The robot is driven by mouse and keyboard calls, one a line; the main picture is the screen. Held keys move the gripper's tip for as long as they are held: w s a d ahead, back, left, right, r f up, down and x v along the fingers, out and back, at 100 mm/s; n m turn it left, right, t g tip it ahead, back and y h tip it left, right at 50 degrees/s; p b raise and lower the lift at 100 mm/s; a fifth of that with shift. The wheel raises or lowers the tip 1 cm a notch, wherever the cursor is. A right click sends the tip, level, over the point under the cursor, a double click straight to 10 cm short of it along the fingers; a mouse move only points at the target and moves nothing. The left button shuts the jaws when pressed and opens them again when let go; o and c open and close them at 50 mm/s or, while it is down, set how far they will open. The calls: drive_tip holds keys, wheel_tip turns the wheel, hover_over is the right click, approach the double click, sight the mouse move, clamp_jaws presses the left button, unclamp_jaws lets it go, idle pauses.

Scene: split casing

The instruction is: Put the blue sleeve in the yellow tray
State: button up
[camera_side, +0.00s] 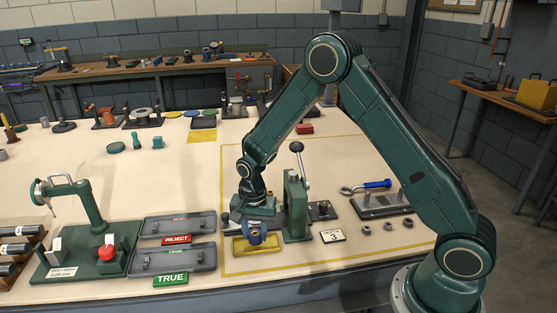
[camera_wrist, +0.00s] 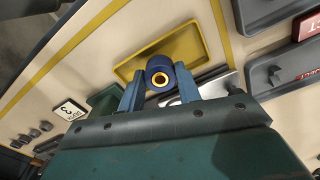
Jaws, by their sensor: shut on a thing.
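The blue sleeve (camera_wrist: 159,75) is a short dark blue ring with a brass-coloured bore, seen end-on in the wrist view. My gripper (camera_wrist: 160,88) is shut on it, one finger on each side. The yellow tray (camera_wrist: 171,52) is a shallow rectangle behind the sleeve in the wrist view. In the side view the sleeve (camera_side: 256,238) and my gripper (camera_side: 254,230) are over the yellow tray (camera_side: 240,248), near its middle. I cannot tell whether the sleeve touches the tray floor.
A green press (camera_side: 296,210) with a lever stands close to the right of my gripper. Grey REJECT (camera_side: 160,228) and TRUE (camera_side: 155,262) trays lie to the left. A card marked 3 (camera_side: 332,236) and several nuts (camera_side: 388,226) lie to the right.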

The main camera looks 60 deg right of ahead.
sight(255, 233)
drive_tip(key=shift+f, duration=0.65)
drive_tip(key=shift+f, duration=0.15)
drive_tip(key=o, duration=1.1)
drive_tip(key=shift+r, duration=6.2)
